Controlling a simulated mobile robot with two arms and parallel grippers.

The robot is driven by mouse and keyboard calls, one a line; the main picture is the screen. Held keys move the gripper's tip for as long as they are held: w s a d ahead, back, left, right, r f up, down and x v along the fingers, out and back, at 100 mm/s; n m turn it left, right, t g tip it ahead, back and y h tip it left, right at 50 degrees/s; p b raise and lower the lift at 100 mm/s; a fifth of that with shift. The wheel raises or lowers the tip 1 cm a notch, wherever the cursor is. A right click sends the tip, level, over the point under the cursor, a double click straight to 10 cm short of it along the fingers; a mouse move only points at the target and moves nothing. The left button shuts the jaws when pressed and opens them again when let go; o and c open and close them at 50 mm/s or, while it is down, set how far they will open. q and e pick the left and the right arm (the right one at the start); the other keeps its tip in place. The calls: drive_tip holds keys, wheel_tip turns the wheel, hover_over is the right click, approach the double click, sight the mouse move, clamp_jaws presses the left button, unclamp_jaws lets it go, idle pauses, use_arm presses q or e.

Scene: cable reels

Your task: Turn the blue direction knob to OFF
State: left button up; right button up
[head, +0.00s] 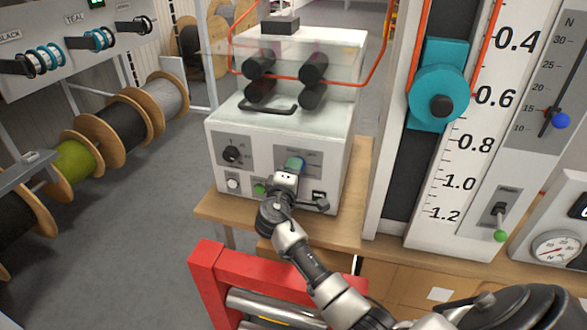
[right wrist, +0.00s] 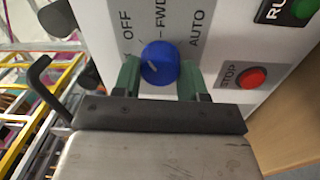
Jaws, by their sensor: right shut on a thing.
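The blue direction knob (right wrist: 158,63) sits on a grey panel in the right wrist view, with the labels OFF, FWD and AUTO beside it. A light mark shows on its face; which label it points at I cannot tell exactly. My right gripper (right wrist: 159,78) has its green fingers on both sides of the knob and is shut on it. In the head view my right gripper (head: 294,166) is at the front panel of the white machine (head: 280,130), and it mostly hides the knob. My left gripper is not in view.
A red STOP button (right wrist: 251,78) sits close to the right finger in the wrist view. A red frame (head: 210,275) with metal rollers stands below my right arm. A tall scale with a teal slider (head: 452,55) stands to the right, cable reels (head: 120,120) to the left.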

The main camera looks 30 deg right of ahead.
drive_tip(key=shift+n+p, duration=0.4)
drive_tip(key=shift+n, duration=0.7)
drive_tip(key=o, duration=0.9)
drive_tip(key=shift+a, duration=0.1)
drive_tip(key=b+v, duration=0.2)
drive_tip(key=v, duration=0.8)
drive_tip(key=shift+s+a+f, duration=0.1)
drive_tip(key=shift+s+a, duration=0.15)
drive_tip(key=shift+s, duration=0.1)
